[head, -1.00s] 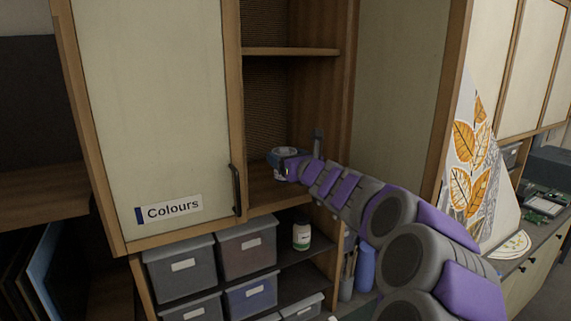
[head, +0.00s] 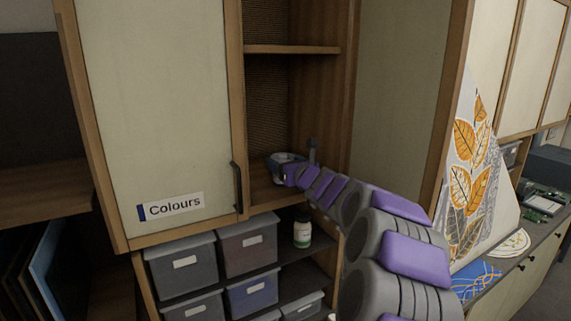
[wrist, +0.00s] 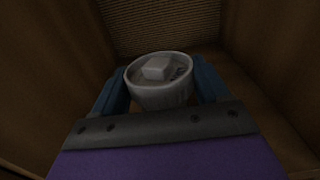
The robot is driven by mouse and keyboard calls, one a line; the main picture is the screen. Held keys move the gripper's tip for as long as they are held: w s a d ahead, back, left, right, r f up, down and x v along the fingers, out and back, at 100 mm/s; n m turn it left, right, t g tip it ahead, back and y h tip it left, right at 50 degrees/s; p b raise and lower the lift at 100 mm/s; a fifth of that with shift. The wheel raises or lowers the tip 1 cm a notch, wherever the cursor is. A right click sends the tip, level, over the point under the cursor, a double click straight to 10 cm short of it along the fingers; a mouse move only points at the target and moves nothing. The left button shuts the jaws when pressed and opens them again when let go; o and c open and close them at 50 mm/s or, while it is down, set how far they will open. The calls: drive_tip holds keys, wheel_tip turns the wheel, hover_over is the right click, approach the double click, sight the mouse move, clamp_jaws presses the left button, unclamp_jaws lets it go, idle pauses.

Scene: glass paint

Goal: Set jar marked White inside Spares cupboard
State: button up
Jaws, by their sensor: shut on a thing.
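My gripper (head: 285,160) is inside an open wooden cupboard bay (head: 316,100), low over its bottom board. In the wrist view the blue fingers are shut on a round grey-white jar (wrist: 160,97), one on each side. The jar looks upright, with a pale block shape on its top. No writing on it can be read, and the gripper mostly hides it in the head view. The bay's side walls and woven back panel surround the jar in the wrist view. I see no Spares label; the closed door (head: 155,110) to the left reads Colours.
A shelf (head: 290,49) crosses the bay above my gripper. Below are grey bins (head: 180,262) and a small white jar with a green band (head: 302,233). A pale panel (head: 402,90) stands right of the bay. A leaf-painted piece (head: 470,180) stands farther right.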

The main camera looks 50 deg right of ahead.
drive_tip(key=shift+f, duration=0.1)
drive_tip(key=o, duration=1.3)
drive_tip(key=shift+d+f, duration=0.1)
drive_tip(key=shift+d, duration=0.2)
drive_tip(key=shift+s+a+r, duration=0.1)
drive_tip(key=shift+s+r, duration=0.1)
drive_tip(key=b+v, duration=0.1)
drive_tip(key=v, duration=1)
drive_tip(key=shift+s+a, duration=0.2)
drive_tip(key=shift+s, duration=0.15)
drive_tip(key=shift+f, duration=0.1)
